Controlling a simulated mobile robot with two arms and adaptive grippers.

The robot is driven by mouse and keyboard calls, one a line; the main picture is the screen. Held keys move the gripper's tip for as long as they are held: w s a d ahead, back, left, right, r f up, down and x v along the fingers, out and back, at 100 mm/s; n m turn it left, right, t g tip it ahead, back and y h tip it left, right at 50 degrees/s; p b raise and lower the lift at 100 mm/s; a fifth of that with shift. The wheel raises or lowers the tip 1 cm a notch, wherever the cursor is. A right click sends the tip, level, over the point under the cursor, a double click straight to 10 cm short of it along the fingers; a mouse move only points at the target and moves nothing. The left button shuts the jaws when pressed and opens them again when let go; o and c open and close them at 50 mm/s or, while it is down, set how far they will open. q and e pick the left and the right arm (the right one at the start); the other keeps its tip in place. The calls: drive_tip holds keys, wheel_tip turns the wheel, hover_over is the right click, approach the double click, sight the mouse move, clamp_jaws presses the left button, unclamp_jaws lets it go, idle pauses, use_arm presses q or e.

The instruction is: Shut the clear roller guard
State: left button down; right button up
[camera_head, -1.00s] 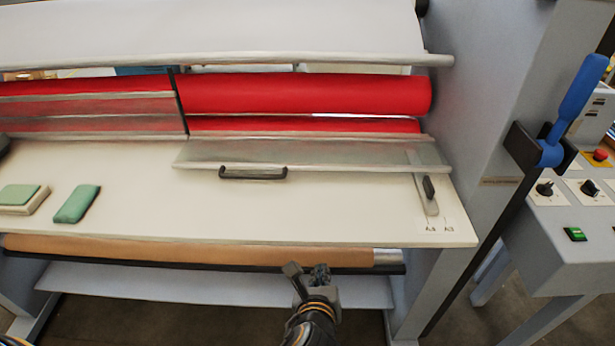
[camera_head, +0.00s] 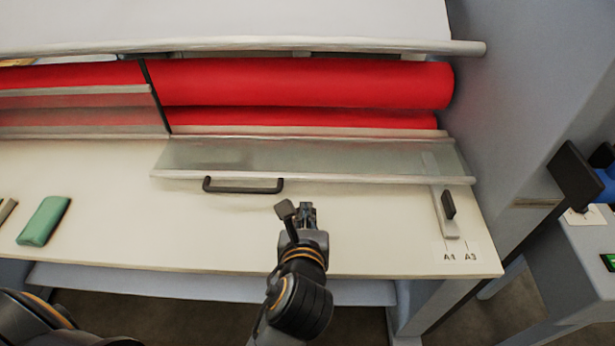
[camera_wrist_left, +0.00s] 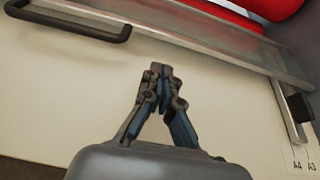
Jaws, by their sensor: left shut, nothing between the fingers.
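The clear roller guard (camera_head: 300,158) is a see-through panel with a pale front rail. It lies folded down toward me over the back of the cream table, in front of the red rollers (camera_head: 310,85), which are exposed. Its dark handle (camera_head: 243,187) sits on the front rail; it also shows at the upper left of the left wrist view (camera_wrist_left: 85,25). My left gripper (camera_head: 306,207) is shut and empty above the table, in front of the guard and to the right of the handle, apart from both. It points toward the rail in the left wrist view (camera_wrist_left: 160,70). My right gripper is not in view.
The cream table (camera_head: 370,240) is mostly clear. A green block (camera_head: 44,221) lies at left. A black slider (camera_head: 448,205) stands at right by the A4 and A3 marks. The grey side frame (camera_head: 510,120) bounds the right. A second guard section (camera_head: 80,105) covers the left rollers.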

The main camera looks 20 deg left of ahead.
sight(307, 197)
use_arm(q)
drive_tip(key=shift+w+a+f, duration=0.15)
drive_tip(key=shift+w, duration=0.25)
drive_tip(key=x, duration=0.4)
drive_tip(key=shift+w+p, duration=0.3)
drive_tip(key=shift+p, duration=0.05)
drive_tip(key=x, duration=0.3)
drive_tip(key=shift+s, duration=0.1)
drive_tip(key=shift+w+a+f, duration=0.1)
drive_tip(key=shift+w+f, duration=0.1)
drive_tip(key=shift+w, duration=0.2)
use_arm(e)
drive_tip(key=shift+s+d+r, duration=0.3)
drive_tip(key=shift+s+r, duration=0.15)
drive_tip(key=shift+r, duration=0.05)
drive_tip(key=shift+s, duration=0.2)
